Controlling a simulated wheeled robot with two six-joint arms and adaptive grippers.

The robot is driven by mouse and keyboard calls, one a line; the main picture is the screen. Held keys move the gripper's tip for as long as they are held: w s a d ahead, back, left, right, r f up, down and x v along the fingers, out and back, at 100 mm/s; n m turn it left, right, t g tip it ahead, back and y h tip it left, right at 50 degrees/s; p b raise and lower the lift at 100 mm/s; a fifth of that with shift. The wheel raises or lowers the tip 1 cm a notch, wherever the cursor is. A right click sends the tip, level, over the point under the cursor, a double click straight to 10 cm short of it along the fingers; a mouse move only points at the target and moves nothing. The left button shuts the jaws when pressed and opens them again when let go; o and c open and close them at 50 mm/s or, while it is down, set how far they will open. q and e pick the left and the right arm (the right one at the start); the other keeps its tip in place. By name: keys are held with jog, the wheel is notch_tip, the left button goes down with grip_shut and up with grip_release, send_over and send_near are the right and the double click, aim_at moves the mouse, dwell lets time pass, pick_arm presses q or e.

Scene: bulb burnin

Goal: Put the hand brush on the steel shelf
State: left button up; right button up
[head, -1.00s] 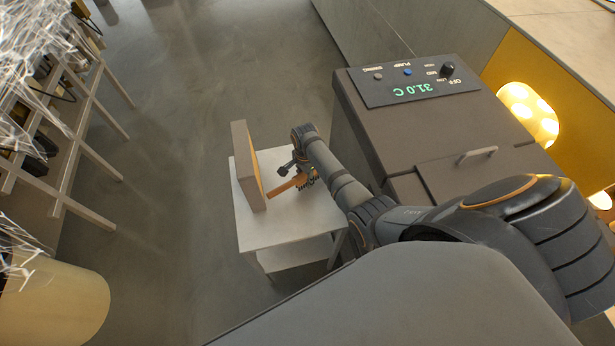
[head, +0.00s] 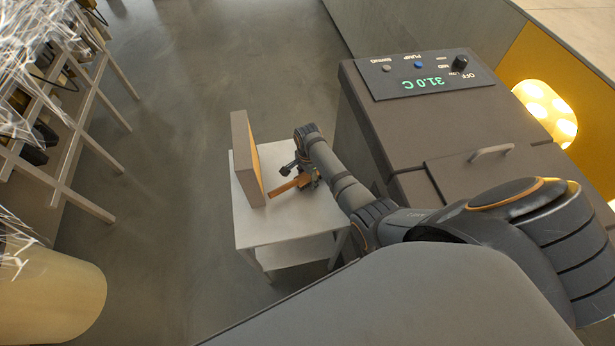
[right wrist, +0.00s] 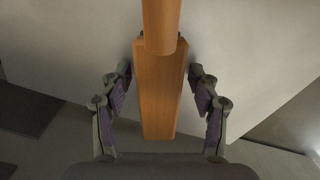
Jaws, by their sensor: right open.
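The hand brush (head: 285,187) shows as an orange-brown wooden bar on top of a small pale stand (head: 252,227). My right gripper (head: 299,178) is over the stand, at the brush's right end. In the right wrist view the brush (right wrist: 158,95) lies lengthwise between the two open fingers (right wrist: 160,78), with a gap on each side. A narrower rounded wooden part of it runs to the top edge of that view. Its bristles cannot be made out. I cannot tell which surface is the steel shelf. My left gripper is not in view.
A box-like upright panel (head: 242,155) stands on the stand, left of the brush. A dark cabinet (head: 425,125) with a handle and a 31.0 C display is close on the right. A slatted rack (head: 90,145) and pale cylinder (head: 60,305) are at left. Floor between is clear.

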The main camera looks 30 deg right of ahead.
jog(key=shift+r, duration=0.3)
notch_tip(320, 180, up, 12)
jog(key=shift+f, duration=0.1)
dwell(0.5)
